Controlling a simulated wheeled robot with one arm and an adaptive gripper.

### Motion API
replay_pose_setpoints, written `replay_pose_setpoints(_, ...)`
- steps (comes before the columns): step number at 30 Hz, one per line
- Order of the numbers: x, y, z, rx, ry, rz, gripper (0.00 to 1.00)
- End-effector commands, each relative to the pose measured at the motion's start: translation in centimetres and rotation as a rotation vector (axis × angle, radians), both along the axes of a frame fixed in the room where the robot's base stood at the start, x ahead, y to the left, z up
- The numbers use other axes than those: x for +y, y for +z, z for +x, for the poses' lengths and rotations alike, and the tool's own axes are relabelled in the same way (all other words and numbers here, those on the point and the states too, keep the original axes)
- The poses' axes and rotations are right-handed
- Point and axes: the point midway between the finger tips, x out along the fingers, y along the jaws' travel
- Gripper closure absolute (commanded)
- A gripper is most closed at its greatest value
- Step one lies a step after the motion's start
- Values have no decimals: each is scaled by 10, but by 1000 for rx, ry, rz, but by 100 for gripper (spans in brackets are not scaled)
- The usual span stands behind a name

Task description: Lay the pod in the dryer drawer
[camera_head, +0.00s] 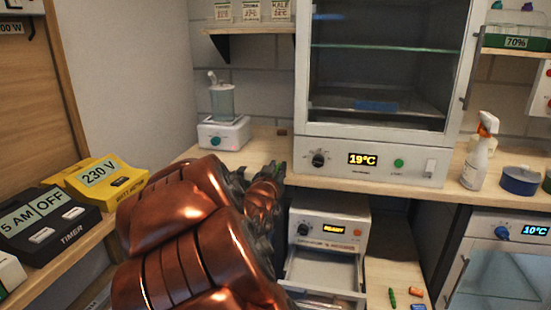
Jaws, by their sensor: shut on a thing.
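My gripper (276,172) is at the end of my copper-coloured arm, left of the dryer and at about the height of its top. It is shut on a small green thing, apparently the pod (279,167), mostly hidden by the fingers. The dryer (329,228) is a white box with a knob and an orange-lit display, under the bench. Its drawer (325,271) is pulled open below the front panel, and my arm hides part of its left side. The gripper is apart from the drawer, above it and to its left.
A glass-fronted cabinet (372,160) reading 19°C stands on the bench above the dryer. A spray bottle (480,158) stands to its right, a white stirrer (224,133) to its left. A green stick (392,297) and small coloured pieces lie on a wooden surface right of the drawer.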

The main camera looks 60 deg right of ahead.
Motion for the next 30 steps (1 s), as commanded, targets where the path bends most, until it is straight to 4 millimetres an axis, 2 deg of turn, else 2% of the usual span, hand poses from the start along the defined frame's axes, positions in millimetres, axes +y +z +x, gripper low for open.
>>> replay_pose_setpoints(21,-91,-11,64,-2,0,-2,95)
replay_pose_setpoints(30,-106,-12,75,-1,0,-2,95)
